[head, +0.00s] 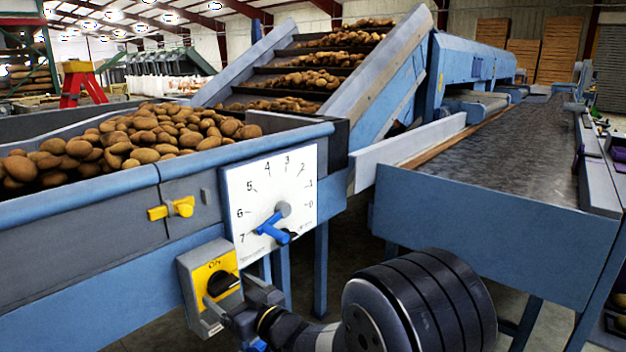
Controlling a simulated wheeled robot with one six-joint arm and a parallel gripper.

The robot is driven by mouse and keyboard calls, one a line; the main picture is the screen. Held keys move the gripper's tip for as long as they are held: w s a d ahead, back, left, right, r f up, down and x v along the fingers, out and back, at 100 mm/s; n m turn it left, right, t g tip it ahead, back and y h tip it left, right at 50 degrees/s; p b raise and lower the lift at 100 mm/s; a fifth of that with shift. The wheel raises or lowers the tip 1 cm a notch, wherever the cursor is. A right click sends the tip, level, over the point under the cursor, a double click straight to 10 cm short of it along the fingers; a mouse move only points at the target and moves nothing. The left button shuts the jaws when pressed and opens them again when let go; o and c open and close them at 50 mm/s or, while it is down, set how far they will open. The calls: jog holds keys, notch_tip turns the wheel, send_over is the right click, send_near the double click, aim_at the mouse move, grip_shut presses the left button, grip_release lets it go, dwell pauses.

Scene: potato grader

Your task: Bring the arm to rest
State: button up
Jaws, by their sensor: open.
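My arm comes in at the bottom of the head view, with my gripper (238,316) low in front of the switch box. My gripper is open, and I see nothing held in it. Its fingertips are small and partly hidden, so I cannot tell whether they touch the box. The grey switch box (190,275) has a yellow plate (229,262) marked ON and a black rotary knob (223,284). Above it is a white dial plate (262,186) numbered 0 to 7.
A blue hopper (90,205) full of potatoes (120,142) stands at left, with a yellow handle (172,208) on its side. An inclined conveyor (375,85) rises behind. A blue-sided belt table (480,225) fills the right. Some open floor shows between hopper and table.

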jog(key=shift+x, duration=0.9)
